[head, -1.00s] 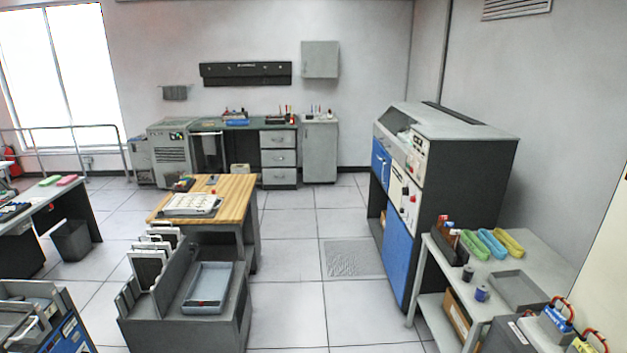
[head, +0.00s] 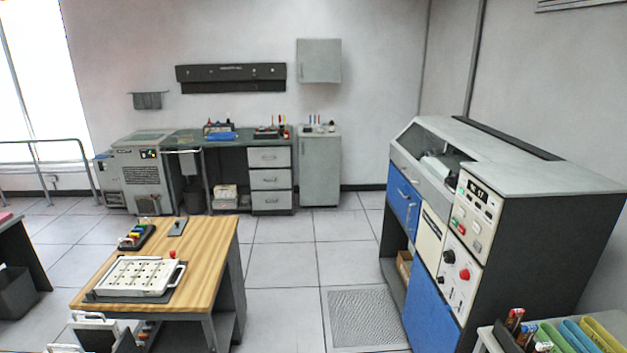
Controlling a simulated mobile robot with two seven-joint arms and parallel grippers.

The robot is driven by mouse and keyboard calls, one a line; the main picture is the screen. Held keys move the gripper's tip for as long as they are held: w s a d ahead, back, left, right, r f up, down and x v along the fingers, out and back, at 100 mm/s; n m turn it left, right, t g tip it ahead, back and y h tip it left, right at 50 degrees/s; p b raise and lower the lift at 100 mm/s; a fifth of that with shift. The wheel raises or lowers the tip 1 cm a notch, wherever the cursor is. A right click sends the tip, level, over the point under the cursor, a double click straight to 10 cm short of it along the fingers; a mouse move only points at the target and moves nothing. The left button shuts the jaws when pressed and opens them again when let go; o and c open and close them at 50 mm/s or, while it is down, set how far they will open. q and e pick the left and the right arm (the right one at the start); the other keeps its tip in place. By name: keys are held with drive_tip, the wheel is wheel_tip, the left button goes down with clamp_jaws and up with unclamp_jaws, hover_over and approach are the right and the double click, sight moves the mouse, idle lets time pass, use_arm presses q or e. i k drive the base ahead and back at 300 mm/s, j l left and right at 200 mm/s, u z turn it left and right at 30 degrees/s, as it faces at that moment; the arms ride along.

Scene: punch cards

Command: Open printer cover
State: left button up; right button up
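No readable label shows which machine is the printer. A large cabinet machine (head: 560,230) with blue panels and a grey top stands at the right. Its sloped upper front has a dark window or opening (head: 430,150), and a control panel (head: 475,205) with knobs and buttons faces left. A smaller grey machine (head: 145,180) with vents and a small display stands at the back left. Its grey top looks closed, though it is too small to be sure. Neither of my grippers is in view.
A wooden-topped table (head: 205,250) with a white tray (head: 140,276) stands at the front left. A workbench (head: 240,145) with drawers lines the back wall. A side table (head: 487,338) with coloured trays is at the lower right. The tiled floor (head: 285,265) between is clear.

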sight(425, 135)
drive_tip(key=i, duration=2.25)
drive_tip(key=i+z, duration=0.15)
drive_tip(key=i, duration=0.3)
drive_tip(key=i+j+z, duration=0.15)
drive_tip(key=i, duration=0.3)
drive_tip(key=i+j+z, duration=0.1)
drive_tip(key=i, duration=0.3)
drive_tip(key=i+j+z, duration=0.15)
drive_tip(key=i, duration=0.3)
drive_tip(key=i+j+z, duration=0.15)
drive_tip(key=i+j, duration=0.15)
drive_tip(key=i+j+z, duration=1.25)
drive_tip(key=k+j, duration=0.1)
